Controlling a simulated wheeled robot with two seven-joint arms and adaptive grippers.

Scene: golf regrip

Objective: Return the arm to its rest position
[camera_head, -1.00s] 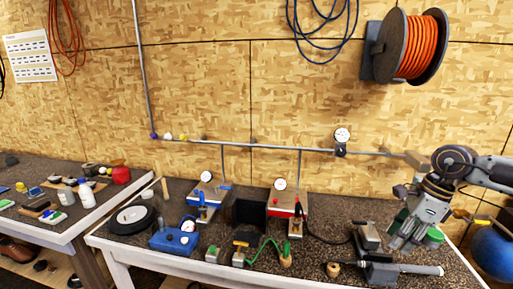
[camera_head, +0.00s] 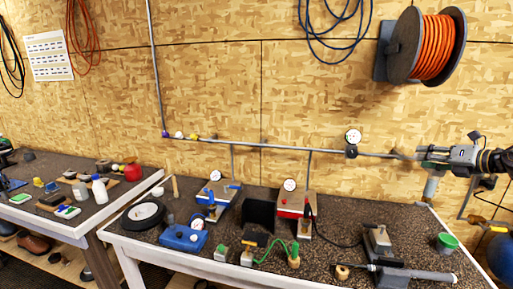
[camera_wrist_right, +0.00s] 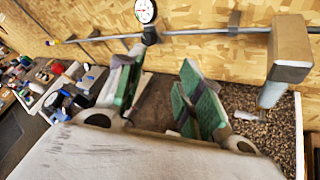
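My right gripper (camera_head: 424,154) is raised at the right, in front of the wall pipe and above the bench. In the right wrist view, its two green-padded fingers (camera_wrist_right: 162,88) stand wide apart with nothing between them. My left gripper is in neither view. Below the right gripper, on the workbench (camera_head: 345,228), stand a grey clamp device (camera_head: 378,240) and a green-topped cup (camera_head: 446,243). A dark tool with a grey handle (camera_head: 425,275) lies at the front right.
A grey pipe (camera_head: 270,146) with a gauge (camera_head: 353,136) runs along the wall. A grey cylinder (camera_head: 430,188) hangs from its right end, just below my gripper. An orange hose reel (camera_head: 425,45) is above. Two press-like devices (camera_head: 295,203) stand mid-bench.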

